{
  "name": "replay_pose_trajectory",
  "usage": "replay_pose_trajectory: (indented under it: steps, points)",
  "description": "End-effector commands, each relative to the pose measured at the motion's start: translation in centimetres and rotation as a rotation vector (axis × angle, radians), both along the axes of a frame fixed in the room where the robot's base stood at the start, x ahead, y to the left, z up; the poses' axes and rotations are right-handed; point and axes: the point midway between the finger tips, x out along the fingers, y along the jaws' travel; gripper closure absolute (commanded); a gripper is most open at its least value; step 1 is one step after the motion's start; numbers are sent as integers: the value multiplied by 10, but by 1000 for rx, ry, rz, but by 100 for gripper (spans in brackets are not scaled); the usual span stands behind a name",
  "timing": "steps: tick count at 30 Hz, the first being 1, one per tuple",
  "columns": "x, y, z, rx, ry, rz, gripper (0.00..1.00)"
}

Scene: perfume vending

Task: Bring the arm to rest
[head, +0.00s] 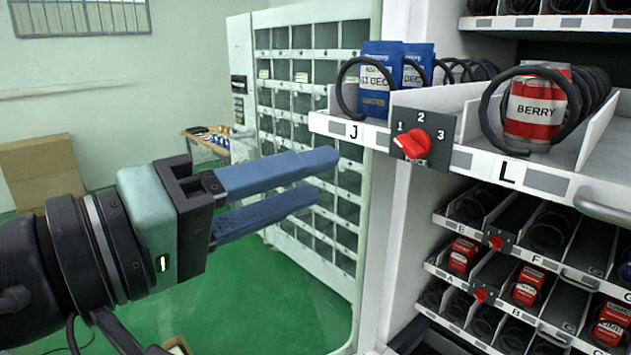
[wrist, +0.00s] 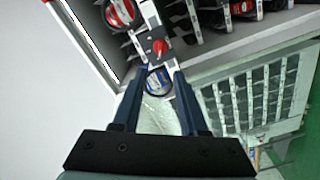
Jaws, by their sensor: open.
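My gripper (head: 322,176) has two blue fingers that stand apart with nothing between them. In the head view it points right, toward the front of an open vending machine shelf (head: 455,158), and is apart from it. The wrist view also shows my gripper (wrist: 160,70) open and empty. A red selector knob (head: 413,144) on a black plate marked 1, 2, 3 sits on the shelf front. It also shows in the wrist view (wrist: 159,46), beyond the fingertips.
Blue packs (head: 375,78) stand in coil lane J, and a red BERRY can (head: 534,108) stands in lane L. A locker-like cabinet (head: 318,120) stands behind my gripper.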

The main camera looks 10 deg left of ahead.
Motion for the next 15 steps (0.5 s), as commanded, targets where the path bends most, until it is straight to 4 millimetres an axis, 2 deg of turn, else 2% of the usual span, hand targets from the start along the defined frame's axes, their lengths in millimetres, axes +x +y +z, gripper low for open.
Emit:
replay_pose_trajectory:
  steps: [8, 11, 15]
  points:
    - [3, -1, 1, 5, -11, 11, 57]
    - [14, -7, 4, 33, -62, 63, 57]
    - [39, -20, 17, 140, -232, 231, 57]
